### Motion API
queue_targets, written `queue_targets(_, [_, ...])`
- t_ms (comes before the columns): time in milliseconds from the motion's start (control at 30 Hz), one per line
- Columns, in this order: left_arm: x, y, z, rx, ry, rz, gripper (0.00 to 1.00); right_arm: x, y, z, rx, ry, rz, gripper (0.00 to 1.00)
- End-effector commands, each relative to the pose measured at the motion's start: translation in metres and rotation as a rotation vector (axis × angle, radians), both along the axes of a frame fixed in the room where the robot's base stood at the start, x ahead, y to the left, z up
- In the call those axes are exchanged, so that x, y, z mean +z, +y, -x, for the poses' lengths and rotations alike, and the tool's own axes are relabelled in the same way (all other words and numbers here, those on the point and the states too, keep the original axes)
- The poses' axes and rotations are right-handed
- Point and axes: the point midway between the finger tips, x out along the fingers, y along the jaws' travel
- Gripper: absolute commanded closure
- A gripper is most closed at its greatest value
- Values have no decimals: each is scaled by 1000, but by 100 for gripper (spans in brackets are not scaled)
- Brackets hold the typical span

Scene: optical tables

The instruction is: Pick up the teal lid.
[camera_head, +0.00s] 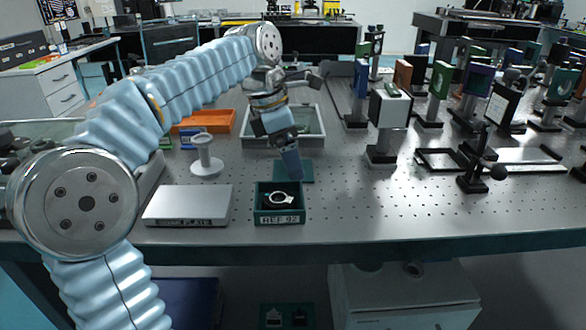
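The teal lid (307,173) is a flat square piece lying on the perforated optical table, just behind an open teal box (279,217) labelled "REF 92". A ring-shaped metal part sits in the box on dark lining. My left gripper (291,170) reaches down from above, with its fingers in front of the lid's left part and hiding it. The fingers appear at or just above the lid; whether they touch it or are closed cannot be told. My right gripper is not in view.
A silver plate (188,205) lies left of the box, with a white spool (206,158) behind it. A grey tray (311,121) and an orange tray (208,121) stand further back. Several optic mounts crowd the right side. The table front right of the box is clear.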

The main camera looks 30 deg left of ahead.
Motion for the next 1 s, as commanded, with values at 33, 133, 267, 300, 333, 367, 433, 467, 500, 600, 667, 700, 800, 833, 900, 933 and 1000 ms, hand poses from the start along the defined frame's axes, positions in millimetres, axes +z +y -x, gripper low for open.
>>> queue_targets(33, [-5,-1,-1,0,0,0,0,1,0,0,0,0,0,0])
queue_targets(133, [-9,-2,-2,0,-1,1,0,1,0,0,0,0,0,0])
queue_targets(267, [-9,-2,-2,0,-1,0,0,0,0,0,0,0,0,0])
queue_targets(300, [-9,-2,-2,0,-1,0,0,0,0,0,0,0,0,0])
queue_targets(333, [-9,-2,-2,0,-1,0,3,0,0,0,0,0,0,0])
queue_targets(367, [-9,-2,-2,0,-1,0,8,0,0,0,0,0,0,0])
queue_targets(433, [-9,-2,-2,0,-1,0,18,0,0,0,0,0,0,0])
queue_targets(467, [-9,-2,-2,0,-1,0,23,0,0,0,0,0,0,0])
queue_targets(500, [-9,-2,-2,0,-1,0,29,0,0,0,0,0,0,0])
queue_targets(600, [-9,-2,-2,0,-1,0,44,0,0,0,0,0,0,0])
queue_targets(667, [-9,-2,-2,0,-1,0,54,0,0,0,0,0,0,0])
queue_targets(700, [-9,-2,-2,-1,-2,0,57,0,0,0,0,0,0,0])
queue_targets(800, [-9,-2,-2,-1,-2,0,57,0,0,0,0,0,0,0])
queue_targets(833, [-9,-2,-2,-1,-2,0,57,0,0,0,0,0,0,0])
queue_targets(900, [-9,-2,-2,-1,-2,0,58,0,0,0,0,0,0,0])
queue_targets(933, [-8,-2,-2,-1,-2,0,58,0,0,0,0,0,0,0])
queue_targets(1000, [-6,-2,-2,-1,-2,0,65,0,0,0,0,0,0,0])
